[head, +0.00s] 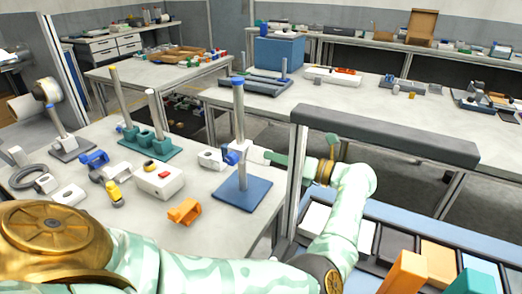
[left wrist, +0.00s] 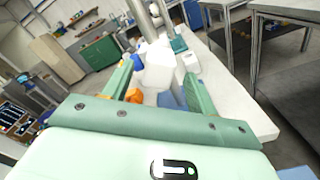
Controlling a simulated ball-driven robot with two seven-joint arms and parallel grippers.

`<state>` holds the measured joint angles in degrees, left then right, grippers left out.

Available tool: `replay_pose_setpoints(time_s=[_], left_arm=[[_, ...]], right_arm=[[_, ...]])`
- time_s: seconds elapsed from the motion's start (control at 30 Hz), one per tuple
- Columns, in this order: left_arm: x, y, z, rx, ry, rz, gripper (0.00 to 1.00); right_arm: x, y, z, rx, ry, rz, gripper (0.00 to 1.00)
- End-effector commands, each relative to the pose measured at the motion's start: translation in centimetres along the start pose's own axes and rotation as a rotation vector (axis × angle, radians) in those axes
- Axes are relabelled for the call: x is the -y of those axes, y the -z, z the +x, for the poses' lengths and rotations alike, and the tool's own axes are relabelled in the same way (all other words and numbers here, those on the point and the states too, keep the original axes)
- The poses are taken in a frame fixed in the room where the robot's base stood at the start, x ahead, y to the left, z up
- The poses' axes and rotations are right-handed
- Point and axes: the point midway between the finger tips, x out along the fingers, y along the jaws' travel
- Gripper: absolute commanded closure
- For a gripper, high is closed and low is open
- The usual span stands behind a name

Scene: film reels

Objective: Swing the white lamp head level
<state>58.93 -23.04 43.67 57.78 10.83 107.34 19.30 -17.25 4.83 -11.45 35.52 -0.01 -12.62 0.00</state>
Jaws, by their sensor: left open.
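The lamp stand has a blue square base (head: 243,194), an upright grey post (head: 239,115) with a blue top, and a blue clamp knob (head: 230,156). The white lamp head (head: 256,156) is on the right side of the post, partly hidden by my left gripper. My left gripper (head: 281,158) comes in from the right and is open. In the left wrist view, the white head (left wrist: 158,74) shows between the two green fingers, near their tips. I cannot tell whether the fingers touch it, nor its exact tilt. My right gripper is not in view.
An orange bracket (head: 185,211) and a white box with a red button (head: 160,180) stand left of the base. A teal stand with posts (head: 150,145) is behind them. A dark padded rail (head: 385,133) on a grey upright is close right of my left wrist.

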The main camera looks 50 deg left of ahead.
Motion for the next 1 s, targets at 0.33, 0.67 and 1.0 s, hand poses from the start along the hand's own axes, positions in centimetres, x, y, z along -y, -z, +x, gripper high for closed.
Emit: replay_pose_setpoints(time_s=[0.33, 0.67, 1.0], left_arm=[[0.0, -0.1, 4.8, 0.002, 0.000, 0.000, 0.42], [0.0, -0.1, 5.1, 0.002, -0.001, 0.000, 0.47], [0.0, -0.1, 5.1, 0.002, 0.000, 0.004, 0.86]], right_arm=[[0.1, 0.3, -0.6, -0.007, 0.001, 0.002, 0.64], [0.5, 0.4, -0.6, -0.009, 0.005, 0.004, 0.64], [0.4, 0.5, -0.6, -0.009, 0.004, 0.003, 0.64]])
